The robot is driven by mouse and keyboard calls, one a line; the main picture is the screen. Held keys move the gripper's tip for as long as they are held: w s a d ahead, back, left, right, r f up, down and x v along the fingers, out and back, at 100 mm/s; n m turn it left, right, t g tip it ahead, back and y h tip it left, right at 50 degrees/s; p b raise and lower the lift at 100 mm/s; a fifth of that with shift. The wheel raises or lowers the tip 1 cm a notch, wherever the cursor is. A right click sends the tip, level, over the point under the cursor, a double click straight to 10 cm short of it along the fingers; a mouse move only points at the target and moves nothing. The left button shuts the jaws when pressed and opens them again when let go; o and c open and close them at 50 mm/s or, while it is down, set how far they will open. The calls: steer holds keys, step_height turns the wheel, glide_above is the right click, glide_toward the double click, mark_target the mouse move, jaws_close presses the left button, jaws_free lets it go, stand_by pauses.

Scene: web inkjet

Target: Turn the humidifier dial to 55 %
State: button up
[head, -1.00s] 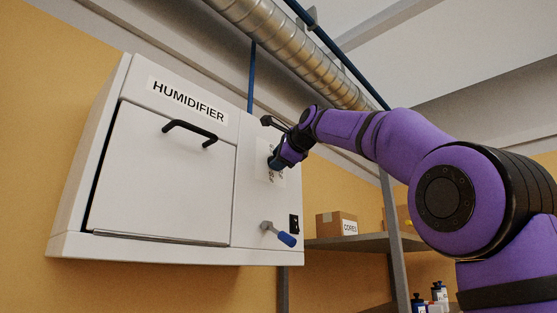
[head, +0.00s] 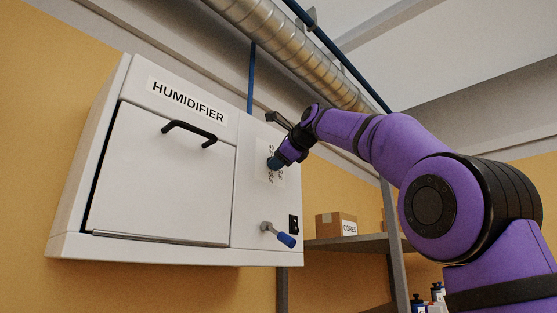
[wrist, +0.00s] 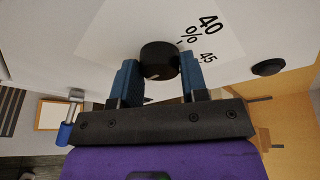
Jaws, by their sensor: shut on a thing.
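The humidifier (head: 160,165) is a white, labelled wall cabinet with a white scale card on its right-hand panel. The dial is a black round knob (wrist: 158,58) in the wrist view, on the card (wrist: 120,35). The figures 40 % and 45 show beside it; the rest of the scale is cut off or hidden. My gripper (wrist: 159,72) has its two blue fingers on either side of the knob and is shut on it. In the head view my gripper (head: 275,162) covers the dial. I cannot make out where its pointer stands.
Below the dial are a lever with a blue grip (head: 286,239) and a black switch (head: 294,224). A black door handle (head: 190,131) sticks out at left. A shelf (head: 345,243) with a cardboard box (head: 336,225) stands at right. A round duct (head: 290,50) runs overhead.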

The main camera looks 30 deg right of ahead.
steer(key=o, duration=0.9)
steer(key=v, duration=1)
steer(key=shift+s+r, duration=0.15)
steer(key=shift+s, duration=0.2)
steer(key=s+a+f+n+g+h, duration=0.1)
steer(key=s+f+n+g, duration=0.2)
steer(key=f, duration=1.5)
steer(key=s+a+f+n+g+h, duration=0.1)
steer(key=s+f+n+g, duration=0.2)
steer(key=s+f+n, duration=0.9)
steer(key=s+a+f+n+g, duration=0.2)
steer(key=s+f+n+g, duration=0.2)
steer(key=f, duration=2.2)
steer(key=shift+s+n+h, duration=0.2)
steer(key=shift+s+n, duration=0.7)
steer(key=shift+s, duration=0.6)
steer(key=shift+s+n+h, duration=0.2)
steer(key=shift+s+n, duration=0.7)
steer(key=shift+s, duration=0.6)
